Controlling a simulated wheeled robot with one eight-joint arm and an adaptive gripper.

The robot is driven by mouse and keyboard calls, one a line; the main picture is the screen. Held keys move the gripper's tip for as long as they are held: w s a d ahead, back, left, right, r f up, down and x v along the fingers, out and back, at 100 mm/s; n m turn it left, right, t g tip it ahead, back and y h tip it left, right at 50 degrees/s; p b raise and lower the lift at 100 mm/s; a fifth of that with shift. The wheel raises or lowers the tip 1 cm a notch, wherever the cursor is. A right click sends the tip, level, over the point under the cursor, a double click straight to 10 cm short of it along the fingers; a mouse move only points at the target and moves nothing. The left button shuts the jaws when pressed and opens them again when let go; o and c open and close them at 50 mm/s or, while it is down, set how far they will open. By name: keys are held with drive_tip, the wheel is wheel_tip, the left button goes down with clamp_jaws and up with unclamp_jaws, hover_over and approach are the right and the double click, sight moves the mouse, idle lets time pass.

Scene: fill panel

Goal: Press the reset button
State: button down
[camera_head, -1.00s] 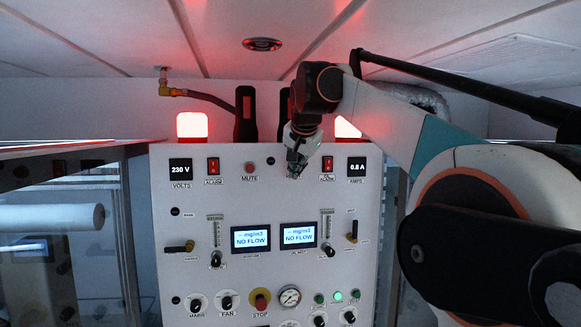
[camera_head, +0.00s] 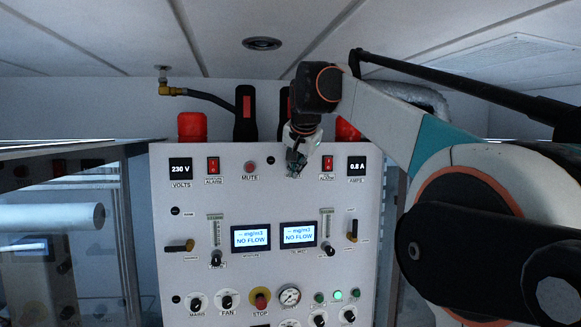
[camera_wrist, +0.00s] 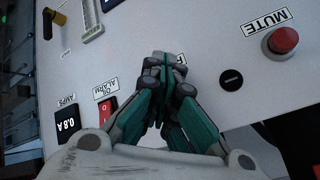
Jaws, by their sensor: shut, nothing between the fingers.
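The panel (camera_head: 270,208) is white and upright, with rows of labelled controls. My gripper (camera_head: 296,168) is at its upper part, right of the MUTE button (camera_head: 250,167). In the wrist view my gripper (camera_wrist: 168,62) has its fingers together, tips at or very near the panel face, with nothing between them. A mostly covered label (camera_wrist: 181,59) shows at the fingertips, too little to read. No reset button is visible; the spot under the fingers is hidden. I cannot tell whether the tips touch anything.
Red rocker switches (camera_head: 213,165) and (camera_head: 327,163) flank this area. A small black round fitting (camera_wrist: 231,79) lies between my fingers and the red MUTE button. Two displays (camera_head: 250,238) and (camera_head: 298,235) read NO FLOW. Red lamps (camera_head: 192,126) stand on the panel top.

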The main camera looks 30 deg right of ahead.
drive_tip(key=shift+s+a+f, duration=0.1)
drive_tip(key=shift+s+a, duration=0.55)
drive_tip(key=shift+s, duration=0.05)
drive_tip(key=s, duration=0.2)
drive_tip(key=s+a+b, duration=0.1)
drive_tip(key=s, duration=0.1)
drive_tip(key=shift+s+a, duration=0.15)
drive_tip(key=shift+s, duration=0.25)
drive_tip(key=shift+a+f, duration=0.1)
idle(0.6)
